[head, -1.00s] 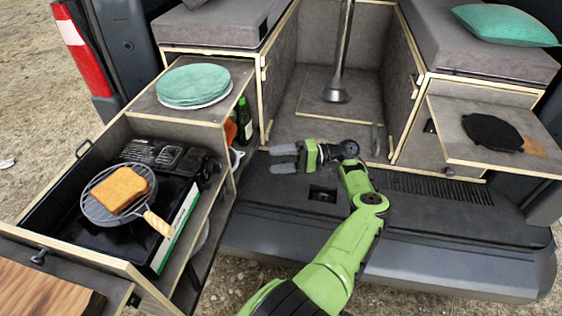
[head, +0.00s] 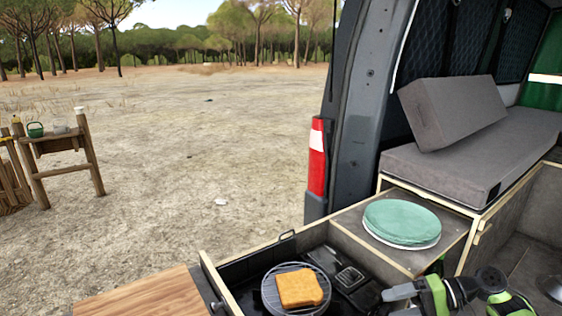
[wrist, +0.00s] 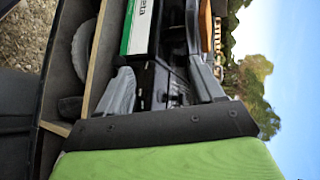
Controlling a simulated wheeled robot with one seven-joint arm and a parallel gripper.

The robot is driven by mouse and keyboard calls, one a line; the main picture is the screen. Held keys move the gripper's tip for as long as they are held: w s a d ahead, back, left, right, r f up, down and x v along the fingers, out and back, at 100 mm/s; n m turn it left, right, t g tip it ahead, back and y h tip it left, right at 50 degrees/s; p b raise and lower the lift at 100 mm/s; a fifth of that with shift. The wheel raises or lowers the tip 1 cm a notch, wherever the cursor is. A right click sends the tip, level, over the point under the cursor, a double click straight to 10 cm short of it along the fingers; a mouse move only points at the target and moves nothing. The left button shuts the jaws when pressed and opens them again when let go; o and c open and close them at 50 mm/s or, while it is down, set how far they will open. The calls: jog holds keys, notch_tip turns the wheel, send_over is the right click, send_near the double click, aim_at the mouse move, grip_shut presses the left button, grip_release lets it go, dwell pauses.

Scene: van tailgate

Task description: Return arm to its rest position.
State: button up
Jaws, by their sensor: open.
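My gripper (head: 402,302) shows at the bottom right of the head view, with its grey fingers pointing left and spread apart. It is empty, beside the stove drawer and just below the shelf with the plates. Part of my green and black arm runs to the right of it, and the rest is cut off by the lower edge. In the wrist view my two grey fingers (wrist: 162,88) stand apart with nothing between them.
A toast slice (head: 299,288) lies on a round grill over the stove in the open drawer. Green plates (head: 401,221) sit on the shelf (head: 350,222). A wooden board (head: 140,293) is at the lower left. A wooden stand (head: 62,150) is far left. Open ground lies between.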

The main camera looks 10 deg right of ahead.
jog(key=a+r+n+g+h, duration=0.1)
jog(key=a, duration=0.3)
jog(key=w+a+r+g+h+p, duration=0.1)
jog(key=a+r+g, duration=0.1)
jog(key=a, duration=0.3)
jog(key=a+r+n+g+h+p, duration=0.1)
jog(key=a+r+g+h, duration=0.1)
jog(key=a, duration=0.2)
jog(key=shift+w+a+n, duration=0.3)
jog(key=shift+a, duration=0.1)
jog(key=s+a+r+h, duration=0.1)
jog(key=a, duration=0.2)
jog(key=s+a+r+h+p, duration=0.1)
jog(key=s+a+r+h, duration=0.1)
jog(key=s+a+r+n+g+h+p, duration=0.1)
jog(key=a+r+h, duration=0.1)
jog(key=a, duration=0.1)
jog(key=shift+s+a, duration=0.2)
jog(key=shift+a, duration=0.1)
jog(key=s+r+t+h+p, duration=0.2)
jog(key=s+r+t, duration=0.1)
jog(key=s, duration=0.5)
jog(key=s+a+r+n+t+h+p, duration=0.1)
jog(key=s+r+t+h+p, duration=0.1)
jog(key=s+r, duration=0.4)
jog(key=shift+s+a+r+t, duration=0.25)
jog(key=shift+s+t, duration=0.65)
jog(key=shift+s, duration=0.1)
jog(key=shift+c, duration=0.3)
